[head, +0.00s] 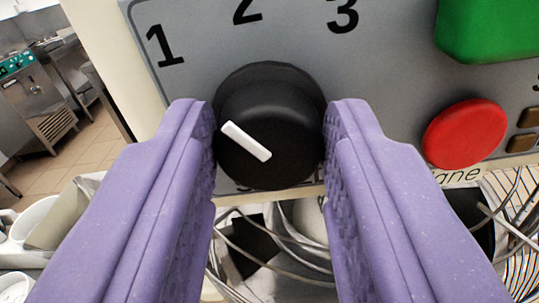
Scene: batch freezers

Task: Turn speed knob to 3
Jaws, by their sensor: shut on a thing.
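The black round speed knob (285,150) sits on a grey control panel (395,70) in the middle of the head view. Its white pointer line (245,141) slants to the upper left, a little below the direction of the printed 1 (165,46). The printed 2 (246,11) is above the knob, cut by the top edge, and the printed 3 (342,16) is at its upper right. My gripper (269,135) has its purple fingers on the left and right sides of the knob, shut on it.
A red round button (465,133) and a green button (490,28) are on the panel to the right. Wire whisks (270,250) and bowls lie below. A steel machine (35,85) stands on the tiled floor at the far left.

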